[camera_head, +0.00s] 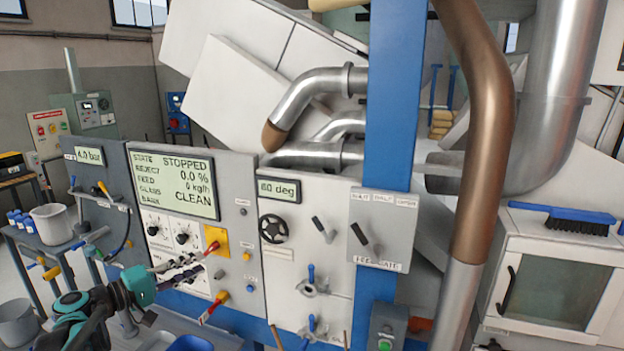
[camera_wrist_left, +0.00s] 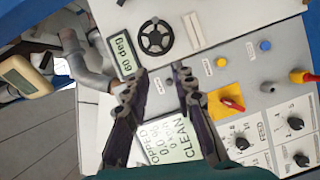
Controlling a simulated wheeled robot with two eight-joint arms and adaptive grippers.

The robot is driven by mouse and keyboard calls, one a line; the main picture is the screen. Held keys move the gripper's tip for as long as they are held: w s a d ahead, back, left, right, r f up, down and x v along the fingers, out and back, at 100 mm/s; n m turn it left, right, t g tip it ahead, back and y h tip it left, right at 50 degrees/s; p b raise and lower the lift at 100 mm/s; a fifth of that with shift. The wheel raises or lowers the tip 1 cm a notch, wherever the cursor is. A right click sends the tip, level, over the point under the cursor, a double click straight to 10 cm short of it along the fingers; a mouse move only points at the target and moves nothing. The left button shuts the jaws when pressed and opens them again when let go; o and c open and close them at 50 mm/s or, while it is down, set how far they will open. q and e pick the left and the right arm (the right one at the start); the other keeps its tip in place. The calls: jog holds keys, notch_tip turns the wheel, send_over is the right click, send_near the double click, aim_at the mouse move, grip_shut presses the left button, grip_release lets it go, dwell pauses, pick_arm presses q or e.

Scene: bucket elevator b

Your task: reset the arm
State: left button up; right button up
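My left gripper (camera_head: 198,264) comes in from the lower left in the head view, in front of the control panel (camera_head: 250,290) below the display (camera_head: 174,184). In the left wrist view the gripper (camera_wrist_left: 160,73) has its two dark fingers apart, with nothing between them. The panel with its handwheel (camera_wrist_left: 155,37) and display (camera_wrist_left: 172,148) lies beyond the fingers. I cannot tell the exact gap to the panel, and the fingers overlap its knobs and switches in the head view. My right gripper does not show in either view.
A black handwheel (camera_head: 273,230) and a red-handled switch (camera_head: 215,307) stick out from the panel. A blue post (camera_head: 393,110) and a brown-and-steel pipe (camera_head: 485,150) stand to the right. A white bucket (camera_head: 52,224) stands at left. A blue brush (camera_head: 570,217) lies on the cabinet at right.

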pick_arm(q)
jog(key=s+d+f+m+g+y+b, duration=0.1)
jog(key=s+d+f+g+y+b, duration=0.1)
jog(key=s+d+f+b, duration=0.35)
jog(key=s+d+f+m+g+y+b, duration=0.25)
jog(key=s+d+f, duration=0.45)
jog(key=f, duration=0.4)
jog(key=s+a+f+m+g+y+b, duration=0.1)
jog(key=s+f+m+y+b, duration=0.3)
jog(key=s+f, duration=1.2)
notch_tip(320, 180, down, 3)
jog(key=a+y+b, duration=0.1)
jog(key=y+b, duration=0.2)
jog(key=b, duration=0.1)
jog(key=shift+s+r+b, duration=0.15)
jog(key=shift+s+b, duration=0.05)
jog(key=shift+b, duration=0.15)
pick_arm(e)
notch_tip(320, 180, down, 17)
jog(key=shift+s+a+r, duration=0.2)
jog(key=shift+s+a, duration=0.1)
